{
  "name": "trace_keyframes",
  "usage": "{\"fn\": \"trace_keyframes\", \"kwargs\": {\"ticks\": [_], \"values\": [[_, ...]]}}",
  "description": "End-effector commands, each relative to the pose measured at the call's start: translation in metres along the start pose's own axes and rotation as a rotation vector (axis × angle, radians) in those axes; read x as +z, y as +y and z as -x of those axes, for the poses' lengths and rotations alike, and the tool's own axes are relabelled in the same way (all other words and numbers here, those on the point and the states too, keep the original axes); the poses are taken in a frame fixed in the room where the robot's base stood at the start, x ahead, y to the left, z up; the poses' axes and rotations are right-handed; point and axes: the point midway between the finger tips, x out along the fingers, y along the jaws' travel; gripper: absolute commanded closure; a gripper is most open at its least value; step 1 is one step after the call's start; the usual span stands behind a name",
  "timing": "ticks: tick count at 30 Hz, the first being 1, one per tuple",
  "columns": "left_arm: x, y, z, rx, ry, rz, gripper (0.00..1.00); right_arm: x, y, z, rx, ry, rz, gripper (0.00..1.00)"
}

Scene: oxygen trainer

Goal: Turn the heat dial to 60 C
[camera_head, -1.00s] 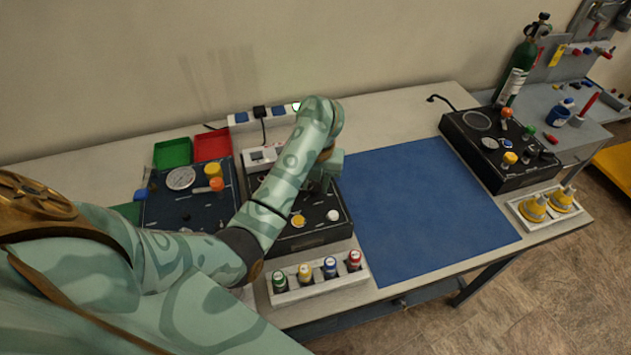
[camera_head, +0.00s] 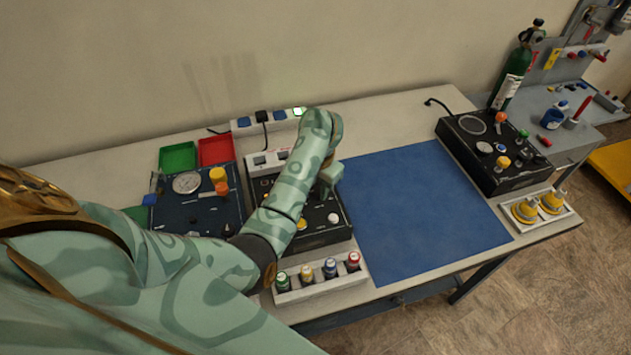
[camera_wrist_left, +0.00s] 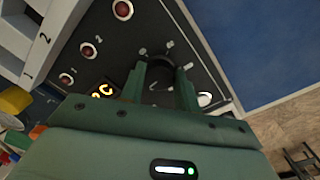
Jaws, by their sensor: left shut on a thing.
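The heat dial (camera_wrist_left: 160,58) is a dark round knob on the black panel (camera_wrist_left: 200,60), with small pale marks around it in the left wrist view. My left gripper (camera_wrist_left: 161,76) is shut on the dial, one green finger on each side; the fingers hide part of it. In the head view my left gripper (camera_head: 326,190) reaches down to the black middle unit (camera_head: 318,238), and my arm hides the dial. My right gripper is not in view.
A white button (camera_wrist_left: 205,99) and red lamps (camera_wrist_left: 122,10) sit on the same panel. A rack of small bottles (camera_head: 320,287) stands in front of the unit. A dark blue unit (camera_head: 200,217) is to the left. The blue mat (camera_head: 420,210) to the right is clear.

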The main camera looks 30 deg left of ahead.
Motion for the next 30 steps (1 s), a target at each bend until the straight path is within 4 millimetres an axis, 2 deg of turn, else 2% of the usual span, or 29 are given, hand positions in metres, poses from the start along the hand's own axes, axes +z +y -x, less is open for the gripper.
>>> {"fn": "trace_keyframes", "kwargs": {"ticks": [3, 30], "values": [[0.000, -0.001, 0.004, -0.002, -0.006, -0.111, 0.91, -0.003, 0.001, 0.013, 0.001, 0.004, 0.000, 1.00], [-0.002, -0.002, 0.004, 0.000, -0.047, -0.964, 0.91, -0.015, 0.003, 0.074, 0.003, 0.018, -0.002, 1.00]]}}
